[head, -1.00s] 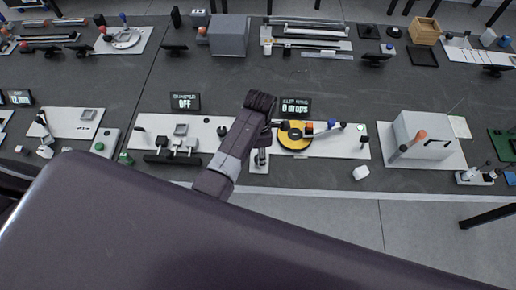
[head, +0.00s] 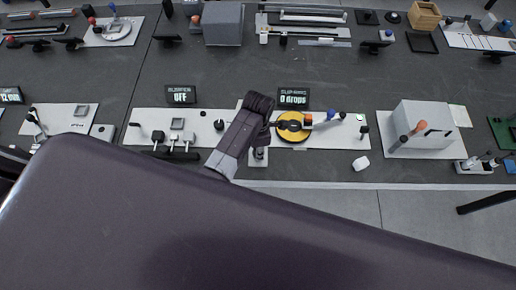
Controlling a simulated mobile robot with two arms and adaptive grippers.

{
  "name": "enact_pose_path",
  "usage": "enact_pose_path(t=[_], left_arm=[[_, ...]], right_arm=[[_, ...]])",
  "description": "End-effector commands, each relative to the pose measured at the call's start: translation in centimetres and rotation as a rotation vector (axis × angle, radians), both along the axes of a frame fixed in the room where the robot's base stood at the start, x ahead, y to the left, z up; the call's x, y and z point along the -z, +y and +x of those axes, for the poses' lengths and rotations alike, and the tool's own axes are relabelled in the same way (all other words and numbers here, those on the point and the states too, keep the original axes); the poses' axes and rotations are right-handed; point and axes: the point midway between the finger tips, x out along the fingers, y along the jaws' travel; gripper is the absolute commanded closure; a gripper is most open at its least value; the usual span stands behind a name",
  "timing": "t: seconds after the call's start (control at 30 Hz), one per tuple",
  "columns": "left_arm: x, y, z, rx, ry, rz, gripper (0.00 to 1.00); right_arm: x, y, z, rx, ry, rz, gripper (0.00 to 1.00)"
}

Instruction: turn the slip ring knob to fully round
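The slip ring is a yellow disc (head: 292,137) on a pale board, below a small black sign (head: 294,98) reading "0 drops". A small orange piece (head: 308,119) shows at its right side, with a grey bar and a blue tip (head: 342,115) beyond. My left gripper (head: 288,125) is a dark shape over the disc's upper middle. It overlaps the disc's centre, where the knob appears to be hidden. I cannot tell whether its fingers are apart, or touching or holding the knob. My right gripper is not in view.
A sign (head: 181,96) reading "OFF" stands left above another board (head: 150,121). My large arm link hides the lower left.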

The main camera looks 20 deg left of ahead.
Motion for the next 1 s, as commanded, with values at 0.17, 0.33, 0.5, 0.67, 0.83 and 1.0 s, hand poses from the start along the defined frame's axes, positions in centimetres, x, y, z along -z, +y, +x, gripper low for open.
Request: enact_pose_path(t=[0.17,0.33,0.5,0.67,0.83,1.0], left_arm=[[0.05,-0.01,-0.05,0.019,0.001,0.0,0.96],[0.05,-0.02,-0.06,0.083,0.001,0.0,0.96],[0.06,0.01,-0.06,0.2,0.001,0.0,0.96],[0.07,0.04,-0.06,0.345,0.001,0.001,0.96],[0.07,0.04,-0.05,0.508,0.001,0.001,0.96],[0.08,0.05,-0.04,0.67,0.002,0.0,0.96]], right_arm=[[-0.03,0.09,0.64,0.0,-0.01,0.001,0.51],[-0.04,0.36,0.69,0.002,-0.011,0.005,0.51],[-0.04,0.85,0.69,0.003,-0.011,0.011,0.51],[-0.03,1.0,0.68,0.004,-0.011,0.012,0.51],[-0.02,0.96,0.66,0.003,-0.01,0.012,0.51],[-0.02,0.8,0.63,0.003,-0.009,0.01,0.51]])
